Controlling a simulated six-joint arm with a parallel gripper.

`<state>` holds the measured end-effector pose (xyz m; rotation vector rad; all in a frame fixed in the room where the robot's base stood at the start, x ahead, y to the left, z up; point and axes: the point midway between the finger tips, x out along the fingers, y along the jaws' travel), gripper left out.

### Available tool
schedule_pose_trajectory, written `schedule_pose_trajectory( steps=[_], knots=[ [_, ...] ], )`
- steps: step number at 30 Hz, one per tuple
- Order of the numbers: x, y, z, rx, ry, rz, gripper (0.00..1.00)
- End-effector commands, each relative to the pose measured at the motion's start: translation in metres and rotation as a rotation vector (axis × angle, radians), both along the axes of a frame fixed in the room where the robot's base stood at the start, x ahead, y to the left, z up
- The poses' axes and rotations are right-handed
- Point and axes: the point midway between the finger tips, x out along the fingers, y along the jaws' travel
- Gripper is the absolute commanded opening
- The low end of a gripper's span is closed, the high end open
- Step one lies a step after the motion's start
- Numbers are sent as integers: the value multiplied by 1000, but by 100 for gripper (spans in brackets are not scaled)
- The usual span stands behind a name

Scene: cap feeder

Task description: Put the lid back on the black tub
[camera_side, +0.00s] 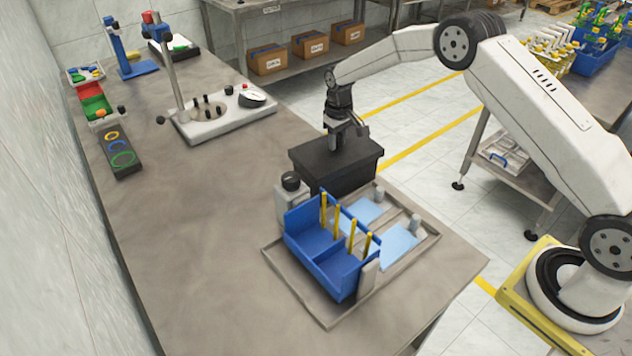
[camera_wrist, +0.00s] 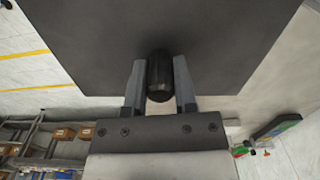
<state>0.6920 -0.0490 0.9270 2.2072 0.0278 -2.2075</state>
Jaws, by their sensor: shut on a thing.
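The black tub (camera_side: 335,184) stands on the grey table in the side view, near its far right edge. Its flat dark lid (camera_side: 309,154) lies level over the tub's mouth and covers the inside. I cannot tell whether it rests fully on the rim or has a small gap. My gripper (camera_side: 338,148) points down over the lid and is shut on its knob. In the wrist view the lid (camera_wrist: 150,30) fills the top, and my gripper (camera_wrist: 160,78) has a finger on each side of the black knob (camera_wrist: 160,70).
A blue divided bin (camera_side: 318,262) with yellow posts stands in a grey tray (camera_side: 285,280) in front of the tub. A grey container (camera_side: 289,205) with a black cap is close beside the tub. A white fixture (camera_side: 220,118) stands further back. The left middle of the table is clear.

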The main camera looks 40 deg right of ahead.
Motion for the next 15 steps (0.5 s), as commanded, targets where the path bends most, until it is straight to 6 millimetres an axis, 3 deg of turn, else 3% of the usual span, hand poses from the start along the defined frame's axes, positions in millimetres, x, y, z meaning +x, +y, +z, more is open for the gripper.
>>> schedule_pose_trajectory(
  steps=[15],
  knots=[
    [0,0,-8,0,-1,0,0]
  ],
)
